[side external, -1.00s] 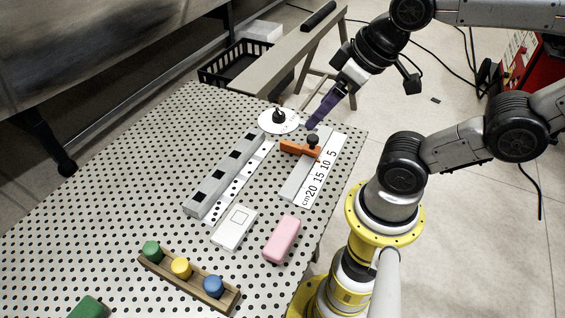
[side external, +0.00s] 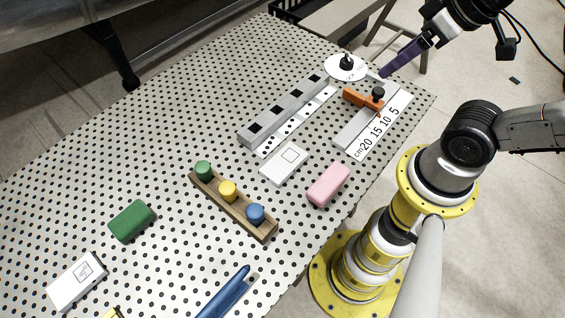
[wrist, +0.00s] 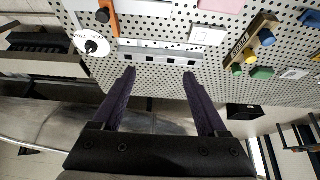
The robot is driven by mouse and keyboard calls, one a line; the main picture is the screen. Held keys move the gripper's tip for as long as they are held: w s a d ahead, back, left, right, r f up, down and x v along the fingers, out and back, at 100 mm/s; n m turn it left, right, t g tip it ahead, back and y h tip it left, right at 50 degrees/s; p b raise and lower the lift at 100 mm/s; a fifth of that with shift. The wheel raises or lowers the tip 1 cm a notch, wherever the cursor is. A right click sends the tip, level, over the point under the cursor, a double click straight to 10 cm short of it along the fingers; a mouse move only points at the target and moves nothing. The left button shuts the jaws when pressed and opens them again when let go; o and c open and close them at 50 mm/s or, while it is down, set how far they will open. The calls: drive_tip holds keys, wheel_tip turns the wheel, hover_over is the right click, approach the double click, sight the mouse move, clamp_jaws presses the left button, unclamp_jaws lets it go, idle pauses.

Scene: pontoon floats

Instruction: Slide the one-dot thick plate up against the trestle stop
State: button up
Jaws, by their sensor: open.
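I cannot make out a one-dot mark on any plate, and no part is clearly labelled as the trestle stop. The bar shows in the wrist view (wrist: 160,56). My gripper (wrist: 158,74) is open and empty, its purple fingers apart. In the side view its fingers (side external: 386,72) are beside the white disc.
A white disc with black knob (side external: 346,67), an orange clamp (side external: 361,101) and a centimetre scale (side external: 378,128) stand near the far edge. A pink block (side external: 328,185), a wooden rack with coloured pegs (side external: 232,205) and a green block (side external: 131,221) lie nearer. Bare table lies left.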

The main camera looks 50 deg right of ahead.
drive_tip(key=shift+c, duration=1.1)
drive_tip(key=shift+r+n, duration=0.15)
drive_tip(key=shift+n, duration=0.35)
drive_tip(key=shift+c, duration=1.2)
drive_tip(key=w+r+n, duration=0.2)
drive_tip(key=shift+w+d+r, duration=0.15)
drive_tip(key=shift+w+r, duration=0.05)
drive_tip(key=shift+w, duration=0.2)
drive_tip(key=c, duration=0.5)
drive_tip(key=w+n, duration=0.1)
drive_tip(key=w+a+n, duration=0.1)
drive_tip(key=w, duration=0.2)
drive_tip(key=shift+a+r+n+g, duration=0.3)
drive_tip(key=shift+n+g, duration=0.1)
clamp_jaws()
drive_tip(key=n+g+h, duration=0.1)
drive_tip(key=n+g, duration=0.3)
drive_tip(key=n, duration=0.5)
hover_over(284, 164)
drive_tip(key=w+a, duration=0.2)
drive_tip(key=w, duration=0.2)
wheel_tip(284, 164, down, 10)
drive_tip(key=f, duration=0.1)
drive_tip(key=s+a+f+n+h, duration=0.2)
drive_tip(key=s+a+f+n, duration=0.1)
drive_tip(key=a+f, duration=0.45)
drive_tip(key=shift+g, duration=0.4)
drive_tip(key=x, duration=1)
drive_tip(key=shift+s, duration=0.15)
